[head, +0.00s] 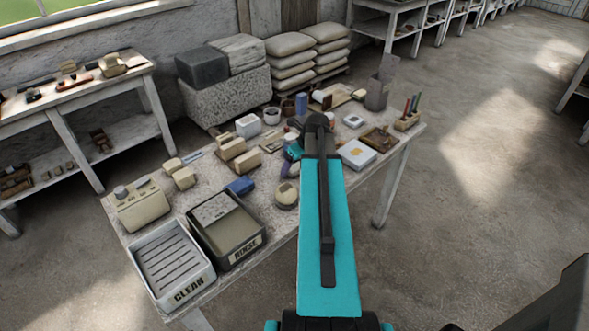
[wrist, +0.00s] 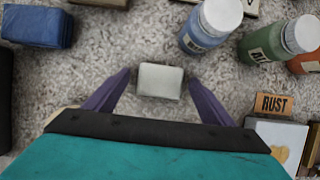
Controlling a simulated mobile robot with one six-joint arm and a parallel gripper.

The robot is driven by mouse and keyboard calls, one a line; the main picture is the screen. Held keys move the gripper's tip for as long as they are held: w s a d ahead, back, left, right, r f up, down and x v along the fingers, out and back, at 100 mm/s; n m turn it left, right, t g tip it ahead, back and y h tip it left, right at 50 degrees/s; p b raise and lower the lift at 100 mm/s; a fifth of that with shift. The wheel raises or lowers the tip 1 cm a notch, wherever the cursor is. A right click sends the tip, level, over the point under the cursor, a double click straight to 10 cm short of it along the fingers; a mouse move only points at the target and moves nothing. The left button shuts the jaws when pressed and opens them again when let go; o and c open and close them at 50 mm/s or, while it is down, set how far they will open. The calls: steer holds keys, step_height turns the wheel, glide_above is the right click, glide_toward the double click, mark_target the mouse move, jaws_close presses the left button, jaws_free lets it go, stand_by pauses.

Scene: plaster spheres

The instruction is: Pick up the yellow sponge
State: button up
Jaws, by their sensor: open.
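My gripper (wrist: 158,76) is open, with its two purple fingers spread in the wrist view. A small pale, off-white block (wrist: 160,82) lies on the speckled tabletop between the fingertips, with a gap on each side. No block looks clearly yellow, and I cannot tell whether this pale one is the sponge. In the head view my teal arm reaches over the table (head: 282,222) and hides most of the gripper and what is under it.
A blue block (wrist: 38,26) lies at the upper left. A blue-labelled bottle (wrist: 208,25) and a green-labelled bottle (wrist: 268,42) stand at the upper right, near a RUST label (wrist: 283,104). The RINSE tray (head: 255,243) and CLEAN tray (head: 205,281) sit at the table's front left.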

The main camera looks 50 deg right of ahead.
mark_target(296, 167)
steer(key=shift+c, duration=0.6)
steer(key=c, duration=1.1)
steer(key=shift+r, duration=0.2)
step_height(296, 167, up, 10)
steer(key=b, duration=0.2)
steer(key=shift+f, duration=0.15)
